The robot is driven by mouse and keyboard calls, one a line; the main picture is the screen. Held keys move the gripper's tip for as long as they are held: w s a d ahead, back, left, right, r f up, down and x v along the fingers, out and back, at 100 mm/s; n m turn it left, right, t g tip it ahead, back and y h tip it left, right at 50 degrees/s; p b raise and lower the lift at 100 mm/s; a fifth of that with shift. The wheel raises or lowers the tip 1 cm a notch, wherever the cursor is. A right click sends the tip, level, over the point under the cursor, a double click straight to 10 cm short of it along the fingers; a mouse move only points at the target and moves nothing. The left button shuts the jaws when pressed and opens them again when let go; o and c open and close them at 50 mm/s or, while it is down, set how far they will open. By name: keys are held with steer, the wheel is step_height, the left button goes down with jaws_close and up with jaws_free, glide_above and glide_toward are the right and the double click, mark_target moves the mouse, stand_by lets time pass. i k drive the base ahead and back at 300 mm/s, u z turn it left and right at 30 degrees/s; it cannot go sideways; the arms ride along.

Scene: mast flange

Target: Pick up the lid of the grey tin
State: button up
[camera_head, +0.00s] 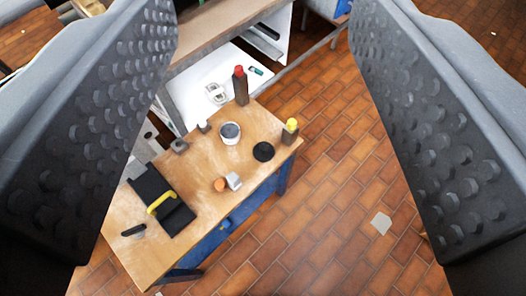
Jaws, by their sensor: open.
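A small round pale grey tin (230,139) stands on the wooden table, with a darker grey round top (230,130). I cannot tell whether this top is a lid or the tin's inside. A flat black disc (263,152) lies to its right, near the table's right edge. My gripper (264,50) is wide open, its two dark studded fingers at the left and right of the view. Nothing is between the fingers close up. The table and tin are well beyond them, apart from the gripper.
A white surface stands behind. Brick floor (330,190) is open to the right, with one grey scrap (381,223).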

mark_target(263, 151)
steer(key=u, duration=0.05)
steer(key=k, duration=0.65)
steer(key=z, duration=0.55)
steer(key=i, duration=1.35)
steer(key=u, duration=0.3)
